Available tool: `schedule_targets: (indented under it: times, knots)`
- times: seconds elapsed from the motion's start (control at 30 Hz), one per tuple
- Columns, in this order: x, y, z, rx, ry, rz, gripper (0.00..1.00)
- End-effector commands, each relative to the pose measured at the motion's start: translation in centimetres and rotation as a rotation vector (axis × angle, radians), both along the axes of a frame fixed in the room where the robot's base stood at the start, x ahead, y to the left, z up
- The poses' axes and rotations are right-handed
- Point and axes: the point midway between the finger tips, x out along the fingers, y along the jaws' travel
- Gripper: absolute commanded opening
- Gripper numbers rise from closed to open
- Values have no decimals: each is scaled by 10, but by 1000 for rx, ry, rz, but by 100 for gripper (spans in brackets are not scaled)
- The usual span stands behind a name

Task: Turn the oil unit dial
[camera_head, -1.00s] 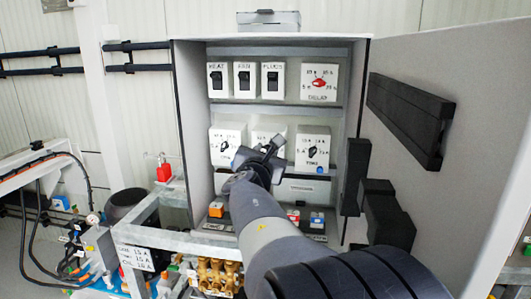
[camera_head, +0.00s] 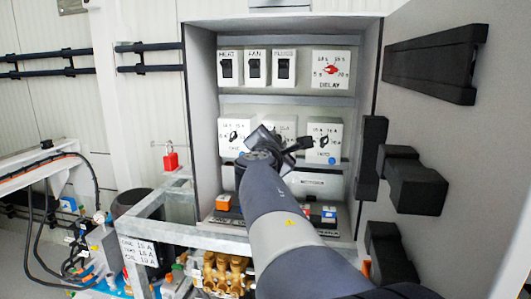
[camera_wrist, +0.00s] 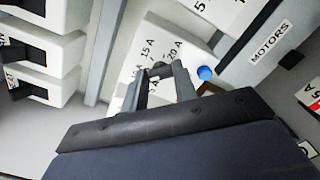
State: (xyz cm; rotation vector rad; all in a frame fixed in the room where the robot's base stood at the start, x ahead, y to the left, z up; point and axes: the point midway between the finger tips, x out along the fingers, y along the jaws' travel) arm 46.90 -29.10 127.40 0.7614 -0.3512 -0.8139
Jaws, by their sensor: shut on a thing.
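The middle row of the cabinet holds three white dial units. The left one (camera_head: 233,137) and the right one (camera_head: 324,139) show black dials. The middle unit (camera_head: 282,124) is mostly hidden behind my gripper (camera_head: 287,142); I cannot read its name. In the wrist view, a white unit (camera_wrist: 145,45) with 15 A and 20 A marks and a blue button (camera_wrist: 205,73) lies in front of my gripper (camera_wrist: 160,86). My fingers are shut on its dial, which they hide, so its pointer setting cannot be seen.
Three switch boxes (camera_head: 256,68) and a delay unit (camera_head: 331,70) with a red dial fill the row above. The open cabinet door (camera_head: 440,130) with black blocks stands right. A sign (camera_head: 138,252) below left reads OIL 10 A. A grey frame (camera_head: 190,237) crosses in front.

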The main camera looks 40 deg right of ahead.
Motion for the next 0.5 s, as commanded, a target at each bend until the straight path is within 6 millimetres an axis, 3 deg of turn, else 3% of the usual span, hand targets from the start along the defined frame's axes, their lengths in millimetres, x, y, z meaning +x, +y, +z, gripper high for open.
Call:
schedule_targets:
  times: [0.5]
  knots:
    - [-1, -1, -3, 188, -218, -1, 4]
